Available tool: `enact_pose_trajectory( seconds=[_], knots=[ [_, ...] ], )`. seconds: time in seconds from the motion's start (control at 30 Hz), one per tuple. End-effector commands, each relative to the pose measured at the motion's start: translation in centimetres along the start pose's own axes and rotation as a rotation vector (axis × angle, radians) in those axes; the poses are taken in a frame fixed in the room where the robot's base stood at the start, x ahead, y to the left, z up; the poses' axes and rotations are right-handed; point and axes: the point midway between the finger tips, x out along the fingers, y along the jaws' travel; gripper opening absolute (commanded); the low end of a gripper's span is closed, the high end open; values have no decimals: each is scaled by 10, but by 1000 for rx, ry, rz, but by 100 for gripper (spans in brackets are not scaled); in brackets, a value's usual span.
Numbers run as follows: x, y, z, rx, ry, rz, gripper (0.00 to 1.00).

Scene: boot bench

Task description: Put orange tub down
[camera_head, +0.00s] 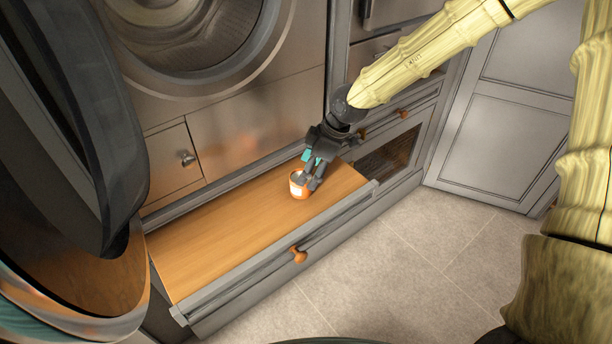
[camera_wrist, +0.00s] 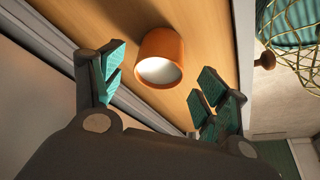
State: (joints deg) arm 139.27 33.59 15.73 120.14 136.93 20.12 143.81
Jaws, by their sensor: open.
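The orange tub (camera_head: 298,187) is a small round cup with a pale inside. It stands on the wooden surface of the pulled-out bench drawer (camera_head: 220,240), below the washing machine. In the wrist view the tub (camera_wrist: 161,58) sits ahead of and between my open fingers, with its pale inside facing me. My gripper (camera_head: 313,175) reaches down beside and over the tub in the head view. In the wrist view its teal-padded fingers (camera_wrist: 155,88) are spread wide, with visible gaps to the tub on both sides. The tub's far side is hidden.
An orange knob (camera_head: 299,255) sticks out from the drawer front. The wooden surface left of the tub is clear. A washing machine (camera_head: 225,110) stands behind. A wire basket (camera_wrist: 292,35) shows at the right in the wrist view. Tiled floor (camera_head: 400,260) lies in front.

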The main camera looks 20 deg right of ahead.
Motion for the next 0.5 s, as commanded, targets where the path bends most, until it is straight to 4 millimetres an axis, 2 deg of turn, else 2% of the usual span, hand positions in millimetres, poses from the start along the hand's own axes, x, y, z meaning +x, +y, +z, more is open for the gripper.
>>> enact_pose_trajectory(
  seconds=[0.3, 0.5],
  knots=[
    [-47, 1, 0, 2, 3, 2, 74],
    [-68, 0, 0, 2, 1, 1, 74]
  ],
)
